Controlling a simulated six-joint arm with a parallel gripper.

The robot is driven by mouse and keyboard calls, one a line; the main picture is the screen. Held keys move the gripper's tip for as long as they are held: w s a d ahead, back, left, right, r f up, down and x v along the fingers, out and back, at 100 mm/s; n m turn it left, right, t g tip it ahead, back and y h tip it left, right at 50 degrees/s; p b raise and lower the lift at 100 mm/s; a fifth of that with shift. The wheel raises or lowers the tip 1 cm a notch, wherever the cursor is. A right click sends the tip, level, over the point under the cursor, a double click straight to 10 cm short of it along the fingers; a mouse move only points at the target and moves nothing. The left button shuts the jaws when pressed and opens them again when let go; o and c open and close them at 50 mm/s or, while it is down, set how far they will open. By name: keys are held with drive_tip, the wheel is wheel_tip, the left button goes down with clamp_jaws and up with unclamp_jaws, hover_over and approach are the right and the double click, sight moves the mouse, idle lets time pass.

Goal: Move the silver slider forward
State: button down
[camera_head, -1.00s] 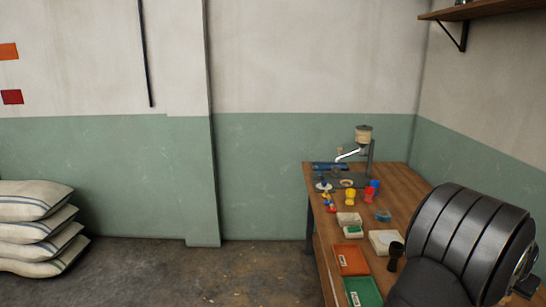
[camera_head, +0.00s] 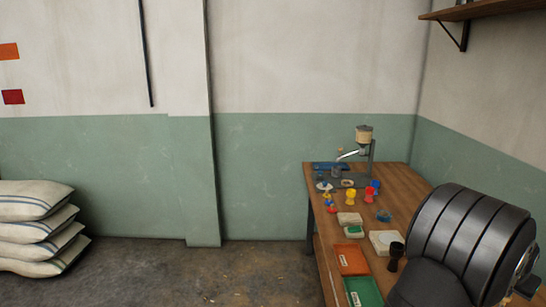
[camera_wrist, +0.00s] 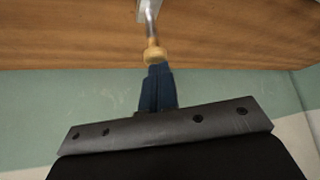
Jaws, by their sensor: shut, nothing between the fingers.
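In the wrist view a silver rod (camera_wrist: 151,22) runs down from a pale fitting (camera_wrist: 143,8) at the top edge. It ends in a yellow-tan knob (camera_wrist: 155,55). This may be the silver slider, but I cannot be sure. My gripper (camera_wrist: 158,70) has dark blue fingers, shut and empty, with their tips right at the knob. I cannot tell if they touch it. In the head view my fingertips do not show clearly. A silver spout-like arm (camera_head: 348,155) shows on a stand device at the far end of the table.
The wooden table (camera_head: 405,182) holds small coloured pieces, white boxes, an orange tray (camera_head: 352,260), a green tray (camera_head: 364,292) and a dark goblet shape (camera_head: 395,257). A shelf (camera_head: 490,10) hangs upper right. Sacks (camera_head: 35,228) lie left. The middle floor is clear.

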drive_tip(key=shift+a+f, duration=0.1)
drive_tip(key=shift+f, duration=0.2)
